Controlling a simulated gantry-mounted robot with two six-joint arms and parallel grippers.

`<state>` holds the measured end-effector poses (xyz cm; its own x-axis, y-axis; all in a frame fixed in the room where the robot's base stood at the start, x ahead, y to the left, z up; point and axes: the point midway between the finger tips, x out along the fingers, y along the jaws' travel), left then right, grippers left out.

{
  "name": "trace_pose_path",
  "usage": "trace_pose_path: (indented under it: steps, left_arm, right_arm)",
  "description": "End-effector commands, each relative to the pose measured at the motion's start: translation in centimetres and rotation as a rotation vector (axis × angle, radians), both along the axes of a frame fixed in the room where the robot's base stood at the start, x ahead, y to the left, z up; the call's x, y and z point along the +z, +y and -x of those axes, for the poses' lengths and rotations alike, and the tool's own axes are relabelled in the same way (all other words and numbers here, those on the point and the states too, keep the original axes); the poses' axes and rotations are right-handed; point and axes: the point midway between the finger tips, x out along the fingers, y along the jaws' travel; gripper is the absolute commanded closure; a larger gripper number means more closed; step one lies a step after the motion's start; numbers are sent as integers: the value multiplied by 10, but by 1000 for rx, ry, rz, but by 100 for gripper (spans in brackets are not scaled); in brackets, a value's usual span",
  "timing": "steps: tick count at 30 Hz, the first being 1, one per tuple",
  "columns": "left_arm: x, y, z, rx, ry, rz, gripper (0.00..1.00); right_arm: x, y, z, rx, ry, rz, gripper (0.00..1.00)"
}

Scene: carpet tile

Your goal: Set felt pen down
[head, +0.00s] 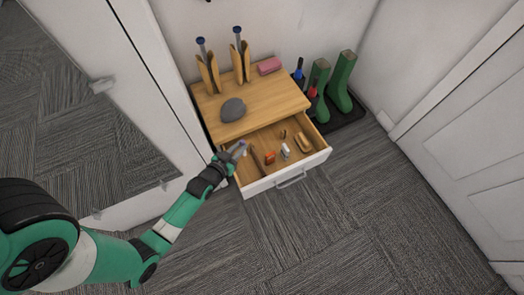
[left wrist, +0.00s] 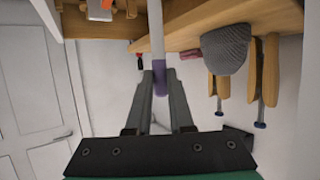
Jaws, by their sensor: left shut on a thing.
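My left gripper (head: 232,154) is at the left edge of the open drawer (head: 262,185) in the head view. It is shut on the felt pen (head: 241,148), a pale pen with a purple band. In the left wrist view the pen (left wrist: 157,35) stands between the fingers (left wrist: 159,78), its pale shaft running up to the top edge of the picture. The pen looks held above or beside the drawer's left wall; I cannot tell if it touches anything. The right gripper is not in view.
Inside the drawer lie an orange item (head: 269,158), a white item (head: 285,150) and a brown item (head: 303,143). A grey lump (head: 233,110) and a pink block (head: 269,66) sit on the wooden top (head: 265,98). Green boots (head: 341,80) stand to the right.

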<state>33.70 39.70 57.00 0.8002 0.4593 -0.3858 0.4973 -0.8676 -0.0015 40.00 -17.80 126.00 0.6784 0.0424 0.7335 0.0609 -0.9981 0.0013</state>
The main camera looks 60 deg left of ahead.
Motion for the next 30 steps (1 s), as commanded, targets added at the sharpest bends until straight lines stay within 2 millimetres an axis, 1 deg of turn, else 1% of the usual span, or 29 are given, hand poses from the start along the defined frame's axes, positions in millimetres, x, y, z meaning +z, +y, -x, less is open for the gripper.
trace_pose_path:
  steps: [1, 2, 4, 9, 11, 15, 18, 21, 25, 26, 30]
  left_arm:
    - [-25, 0, 6, 8, 0, 0, 100]
    - [-31, 0, 9, 12, 0, 0, 100]
    - [-38, 1, 12, 18, -2, -2, 100]
    - [-37, 3, 12, 21, -2, -3, 100]
    - [-42, 3, 12, 21, -1, -2, 100]
    - [-75, 3, 11, 21, 0, -2, 100]
    - [-94, 3, 11, 21, -1, -2, 100]
    - [-101, 3, 11, 21, -2, -1, 100]
    - [-101, 3, 11, 21, -2, -1, 100]
    - [-105, 3, 11, 21, -2, -1, 100]
    - [-132, 3, 11, 20, 0, -2, 100]
  right_arm:
    - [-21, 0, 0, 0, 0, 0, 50]
    - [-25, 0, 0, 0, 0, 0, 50]
    - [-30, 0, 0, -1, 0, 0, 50]
    - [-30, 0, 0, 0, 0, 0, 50]
    - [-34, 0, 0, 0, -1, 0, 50]
    - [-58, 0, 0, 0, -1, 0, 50]
    - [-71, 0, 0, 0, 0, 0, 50]
    - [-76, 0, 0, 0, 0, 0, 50]
    - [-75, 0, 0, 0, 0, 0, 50]
    - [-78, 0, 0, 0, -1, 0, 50]
    - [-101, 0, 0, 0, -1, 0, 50]
